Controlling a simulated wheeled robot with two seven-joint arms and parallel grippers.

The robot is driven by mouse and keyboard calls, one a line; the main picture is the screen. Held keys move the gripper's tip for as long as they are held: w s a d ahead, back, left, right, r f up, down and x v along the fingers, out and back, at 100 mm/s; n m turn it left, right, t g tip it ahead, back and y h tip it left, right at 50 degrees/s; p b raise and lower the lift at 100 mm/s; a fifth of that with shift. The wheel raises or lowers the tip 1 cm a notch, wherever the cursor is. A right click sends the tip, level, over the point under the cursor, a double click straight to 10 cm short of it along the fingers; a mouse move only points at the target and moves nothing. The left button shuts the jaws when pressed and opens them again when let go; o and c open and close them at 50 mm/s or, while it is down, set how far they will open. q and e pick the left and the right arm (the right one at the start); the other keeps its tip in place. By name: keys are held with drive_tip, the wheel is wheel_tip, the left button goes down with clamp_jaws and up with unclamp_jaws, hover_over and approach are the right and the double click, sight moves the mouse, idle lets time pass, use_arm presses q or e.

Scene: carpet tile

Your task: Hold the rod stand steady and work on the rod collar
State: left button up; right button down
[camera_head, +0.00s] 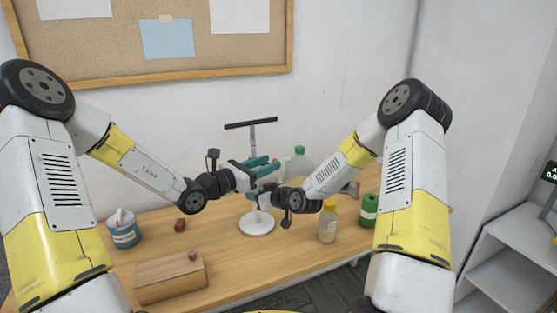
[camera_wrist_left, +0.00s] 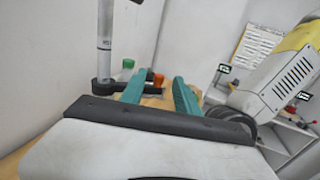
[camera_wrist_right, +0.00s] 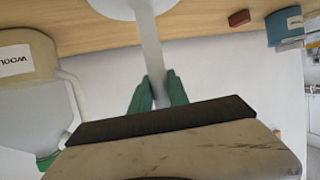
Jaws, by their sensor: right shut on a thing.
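The rod stand has a white round base (camera_head: 257,223) on the table, an upright rod and a dark crossbar (camera_head: 251,124) on top. In the left wrist view the rod (camera_wrist_left: 104,35) carries a dark collar (camera_wrist_left: 103,87) with an arm reaching right. My left gripper (camera_head: 268,167) is open beside the rod at collar height. An orange knob-like piece (camera_wrist_left: 158,79) shows between its fingers, apart from both; I cannot tell whether it belongs to the collar. My right gripper (camera_wrist_right: 158,90) is shut on the rod below, between collar and base. The collar is hidden in the head view.
A wooden box (camera_head: 170,278), a red-brown block (camera_head: 180,225) and a blue tin (camera_head: 123,232) stand left. A yellow-capped bottle (camera_head: 327,224), a green can (camera_head: 369,208) and a green-capped clear bottle (camera_head: 301,164) stand right. The table is bare in front of the base.

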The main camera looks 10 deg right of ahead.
use_arm(q)
drive_tip(key=v, duration=0.5)
drive_tip(key=shift+s+a, duration=0.15)
use_arm(e)
drive_tip(key=c, duration=1.2)
unclamp_jaws()
